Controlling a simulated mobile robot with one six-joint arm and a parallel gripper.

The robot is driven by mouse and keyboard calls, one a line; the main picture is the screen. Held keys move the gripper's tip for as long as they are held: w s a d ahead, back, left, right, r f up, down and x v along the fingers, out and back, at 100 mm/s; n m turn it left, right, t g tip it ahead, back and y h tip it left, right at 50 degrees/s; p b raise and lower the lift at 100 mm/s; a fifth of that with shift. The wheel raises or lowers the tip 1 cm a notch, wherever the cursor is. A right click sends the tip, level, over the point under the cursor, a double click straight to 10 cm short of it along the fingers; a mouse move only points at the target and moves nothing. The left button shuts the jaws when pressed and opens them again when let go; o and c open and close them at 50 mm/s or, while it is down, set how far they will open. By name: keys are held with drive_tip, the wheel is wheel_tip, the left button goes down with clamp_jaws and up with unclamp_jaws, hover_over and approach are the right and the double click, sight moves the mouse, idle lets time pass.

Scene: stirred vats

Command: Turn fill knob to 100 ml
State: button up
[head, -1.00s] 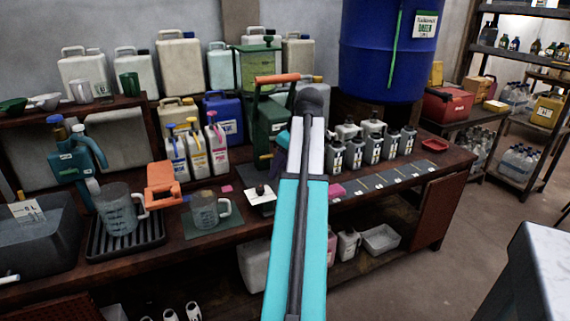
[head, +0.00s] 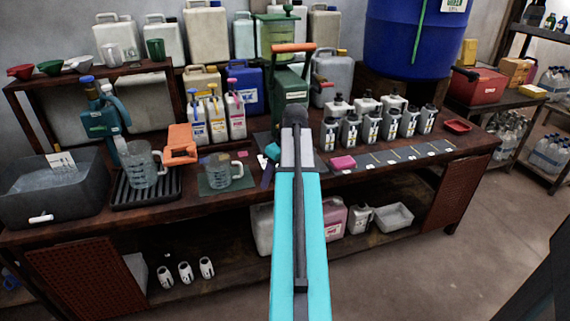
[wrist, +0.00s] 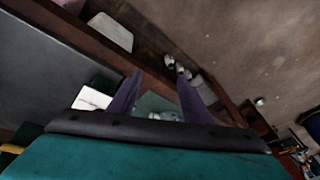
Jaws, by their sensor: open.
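The green dispenser (head: 290,92) with a clear green tank (head: 278,40) and an orange handle (head: 293,47) stands upright on the bench, partly behind my arm. I cannot make out a fill knob or its marks. A white plate (wrist: 91,99) lies beside the left finger there. My arm hides part of the bench front in the head view.
A second jug (head: 143,168) stands on a black drip tray (head: 150,195). An orange block (head: 180,142) and labelled bottles (head: 215,120) are nearby. Grey bottles (head: 372,124) stand right of my arm. The floor (head: 400,285) before the bench is clear.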

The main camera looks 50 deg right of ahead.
drive_tip(key=w+a+f+g+y, duration=0.1)
drive_tip(key=w+a+f+g, duration=0.1)
drive_tip(key=a+f, duration=1.25)
drive_tip(key=w+a+f+g, duration=0.2)
drive_tip(key=a+f, duration=1.1)
drive_tip(key=f, duration=0.2)
drive_tip(key=s+a+f+g+h, duration=0.2)
drive_tip(key=s+a+f+g, duration=0.2)
drive_tip(key=s+a+f, duration=1.4)
drive_tip(key=s+a, duration=0.3)
drive_tip(key=s, duration=0.1)
drive_tip(key=shift+a+f+n, duration=0.15)
drive_tip(key=shift+n, duration=0.25)
drive_tip(key=c, duration=0.4)
drive_tip(key=shift+o, duration=0.2)
